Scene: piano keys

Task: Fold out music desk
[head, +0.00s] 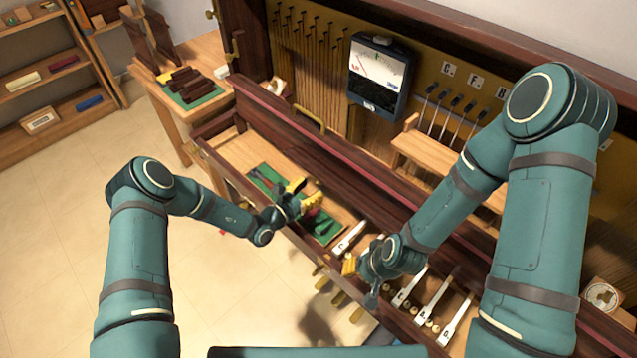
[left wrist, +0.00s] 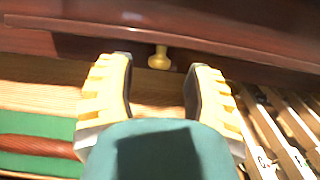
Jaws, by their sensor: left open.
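A long dark red wooden board (head: 345,150), which I take to be the music desk, runs across the piano above the key bed. A brass bar handle (head: 308,119) is near its left part. In the left wrist view a dark red board (left wrist: 230,45) crosses the top, with a small brass knob (left wrist: 159,59) on it. My left gripper (head: 303,196) is open and empty over the key bed; its yellow-padded fingers (left wrist: 158,95) point toward the knob, apart from it. My right gripper (head: 358,280) is over the white keys; its jaw opening is unclear.
White keys (head: 437,300) lie in the key bed right of a green mat (head: 262,176) with tools. A meter (head: 379,74) hangs at the back. A wooden rack (head: 425,152) stands inside the piano. A side table (head: 160,97) is at the left, with open floor in front.

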